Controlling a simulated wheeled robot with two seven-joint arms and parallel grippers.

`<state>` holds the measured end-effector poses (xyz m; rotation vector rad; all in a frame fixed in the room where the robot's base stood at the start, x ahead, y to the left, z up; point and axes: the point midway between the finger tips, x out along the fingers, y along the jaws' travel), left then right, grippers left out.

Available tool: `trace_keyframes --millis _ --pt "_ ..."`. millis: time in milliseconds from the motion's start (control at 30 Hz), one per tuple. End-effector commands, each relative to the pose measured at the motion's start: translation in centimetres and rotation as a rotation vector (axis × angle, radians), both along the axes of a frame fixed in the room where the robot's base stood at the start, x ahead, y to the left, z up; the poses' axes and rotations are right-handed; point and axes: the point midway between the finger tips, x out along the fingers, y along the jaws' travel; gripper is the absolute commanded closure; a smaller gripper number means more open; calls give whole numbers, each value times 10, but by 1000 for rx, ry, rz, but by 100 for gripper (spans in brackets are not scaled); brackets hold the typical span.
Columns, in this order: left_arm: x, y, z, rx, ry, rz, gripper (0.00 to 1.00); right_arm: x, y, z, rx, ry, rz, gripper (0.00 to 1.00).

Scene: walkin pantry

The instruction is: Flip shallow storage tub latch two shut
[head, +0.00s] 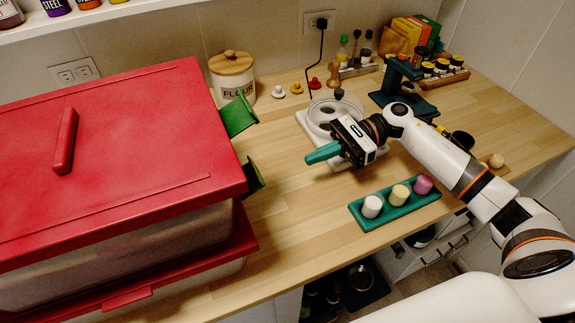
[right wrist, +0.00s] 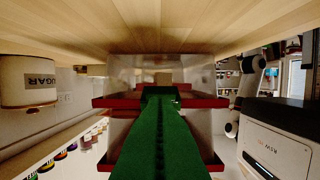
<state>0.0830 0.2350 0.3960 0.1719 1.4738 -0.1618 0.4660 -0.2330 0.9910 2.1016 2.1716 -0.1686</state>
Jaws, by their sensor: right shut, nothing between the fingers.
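Two clear tubs with red lids stand stacked at the left of the counter; the upper lid (head: 110,140) is large with a raised red handle. Two green latch flaps stick out from its right side: the far one (head: 238,115) and the near one (head: 253,178). Both look swung outward, not flat against the tub. I cannot tell which is latch two. My right gripper (head: 310,157) is shut and empty, to the right of the flaps and apart from them. Its green fingers (right wrist: 160,100) point toward the red-rimmed tub (right wrist: 125,102) in the right wrist view. My left gripper is not in view.
A flour canister (head: 232,78) stands behind the flaps. A white scale with a glass bowl (head: 326,112) is beside my right gripper. A green tray (head: 396,208) with three coloured cups lies at the front. Bare wood (head: 290,205) lies between tub and tray.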

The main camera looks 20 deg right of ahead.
Motion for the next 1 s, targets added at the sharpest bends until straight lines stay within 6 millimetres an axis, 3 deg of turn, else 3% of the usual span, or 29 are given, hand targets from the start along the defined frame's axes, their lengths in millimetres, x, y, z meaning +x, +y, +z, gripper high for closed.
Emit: trace_keyframes --millis 533,1000 --pt "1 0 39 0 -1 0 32 -3 85 -11 3 1 2 100" --pt "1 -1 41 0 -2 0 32 -3 95 -15 1 0 1 100"
